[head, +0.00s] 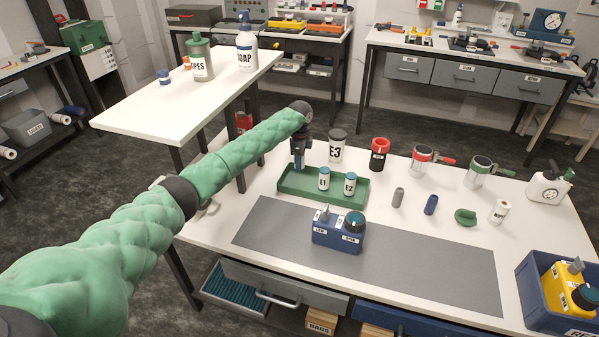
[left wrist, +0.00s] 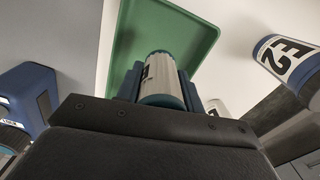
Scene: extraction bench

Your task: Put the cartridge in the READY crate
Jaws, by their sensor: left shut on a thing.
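My left gripper (head: 298,161) hangs over the left end of the green tray (head: 346,200). In the left wrist view it is shut on a pale cylindrical cartridge (left wrist: 161,77) with a teal end; its label is mostly hidden. The head view hardly shows this cartridge. Teal-capped E1 (head: 323,182) and E2 (head: 349,185) stand upright in the tray, right of the gripper. A container marked E2 (left wrist: 286,55) is at the right of the left wrist view. A blue crate (head: 533,292) at the lower right has a label cut off after "RE". My right gripper is not in view.
A blue device (head: 337,237) stands on the grey mat (head: 430,262). E3 (head: 337,147), a black-and-red container (head: 379,154) and two handled cups stand behind. Yellow container (head: 565,287) occupies the crate. A raised white table (head: 150,113) stands at left. The mat's right part is clear.

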